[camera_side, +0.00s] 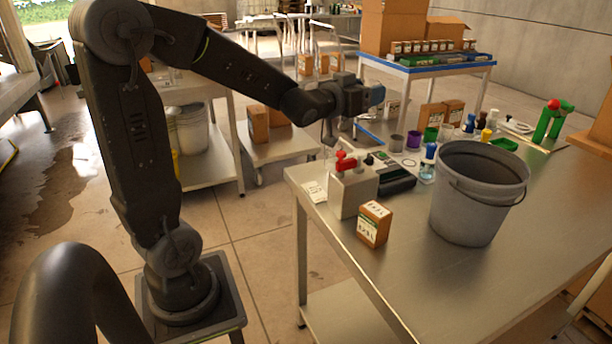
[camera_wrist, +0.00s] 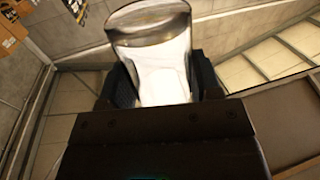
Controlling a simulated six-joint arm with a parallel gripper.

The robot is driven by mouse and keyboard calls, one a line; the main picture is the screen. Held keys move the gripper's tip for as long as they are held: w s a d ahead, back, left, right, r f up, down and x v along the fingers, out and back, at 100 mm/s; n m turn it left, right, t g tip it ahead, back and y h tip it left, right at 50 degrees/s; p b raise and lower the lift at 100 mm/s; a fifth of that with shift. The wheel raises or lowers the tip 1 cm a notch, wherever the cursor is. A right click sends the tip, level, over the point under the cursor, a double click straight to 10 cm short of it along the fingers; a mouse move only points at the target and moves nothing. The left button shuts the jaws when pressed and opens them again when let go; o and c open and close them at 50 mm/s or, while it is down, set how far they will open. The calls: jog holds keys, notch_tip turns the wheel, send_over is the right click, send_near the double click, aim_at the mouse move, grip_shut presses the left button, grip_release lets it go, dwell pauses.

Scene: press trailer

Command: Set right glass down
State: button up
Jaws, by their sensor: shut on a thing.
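In the wrist view a clear glass (camera_wrist: 152,30) stands between the two dark fingers of my gripper (camera_wrist: 163,82). The gripper is shut on it, and the glass's thick rounded end points up in the picture.
A large grey bucket (camera_side: 475,200), a small box (camera_side: 374,224) and a grey device with red knobs (camera_side: 352,188) are nearer.

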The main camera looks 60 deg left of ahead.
jog(key=s+a+n+g+y, duration=0.1)
jog(key=s+a+n+y, duration=0.15)
jog(key=a, duration=0.85)
jog(key=s+a+n+g+y, duration=0.2)
jog(key=a+y, duration=0.2)
jog(key=a, duration=0.7)
notch_tip(320, 180, down, 17)
jog(key=shift+d+r, duration=0.15)
jog(key=shift+d, duration=0.2)
notch_tip(320, 180, down, 10)
jog(key=shift+r, duration=0.2)
jog(key=shift+f, duration=0.15)
jog(key=o, duration=1)
